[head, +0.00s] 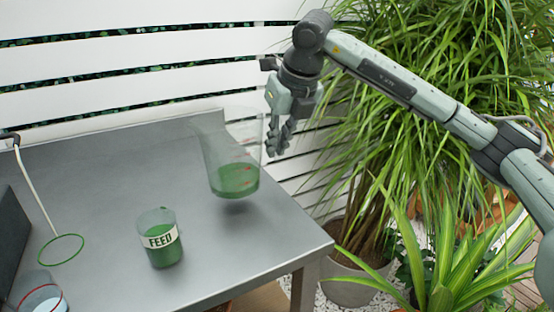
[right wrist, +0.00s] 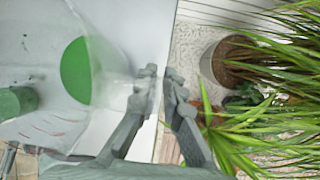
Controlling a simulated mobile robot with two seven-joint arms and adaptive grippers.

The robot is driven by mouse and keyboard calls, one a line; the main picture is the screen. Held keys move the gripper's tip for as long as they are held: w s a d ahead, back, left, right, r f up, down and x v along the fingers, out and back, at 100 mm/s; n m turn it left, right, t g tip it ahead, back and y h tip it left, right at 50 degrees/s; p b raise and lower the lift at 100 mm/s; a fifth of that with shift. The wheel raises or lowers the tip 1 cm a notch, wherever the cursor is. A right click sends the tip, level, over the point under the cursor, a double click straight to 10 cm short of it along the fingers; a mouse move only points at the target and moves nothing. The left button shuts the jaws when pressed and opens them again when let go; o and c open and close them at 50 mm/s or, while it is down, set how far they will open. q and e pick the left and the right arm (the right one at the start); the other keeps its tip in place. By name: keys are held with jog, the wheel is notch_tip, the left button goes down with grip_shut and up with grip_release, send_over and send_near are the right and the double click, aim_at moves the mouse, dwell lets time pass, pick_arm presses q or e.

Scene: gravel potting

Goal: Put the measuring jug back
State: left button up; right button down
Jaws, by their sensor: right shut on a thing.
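The measuring jug (head: 236,178) is clear, with red marks and green liquid in its bottom. It is held above the grey table near its back right edge, with a shadow beneath it. My right gripper (head: 279,143) is at the jug's right side and is shut on it. In the right wrist view, the fingers (right wrist: 163,88) are close together beside the blurred jug (right wrist: 112,62), and the grip point is hard to make out. A green ring (head: 61,249) shows on the left of the table. My left gripper is not in view.
A clear cup labelled FEED (head: 159,238) with green contents stands on the table (head: 110,190) below left of the jug. A red-rimmed container (head: 42,296) is at the lower left. Potted plants (head: 352,280) stand to the right. The table's back middle is clear.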

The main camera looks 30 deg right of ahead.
aim_at(277, 157)
notch_tip(277, 157, down, 4)
jog(key=shift+r, duration=0.1)
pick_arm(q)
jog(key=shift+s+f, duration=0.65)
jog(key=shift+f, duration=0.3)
pick_arm(e)
jog(key=c, duration=2.1)
grip_release()
jog(key=o, duration=0.4)
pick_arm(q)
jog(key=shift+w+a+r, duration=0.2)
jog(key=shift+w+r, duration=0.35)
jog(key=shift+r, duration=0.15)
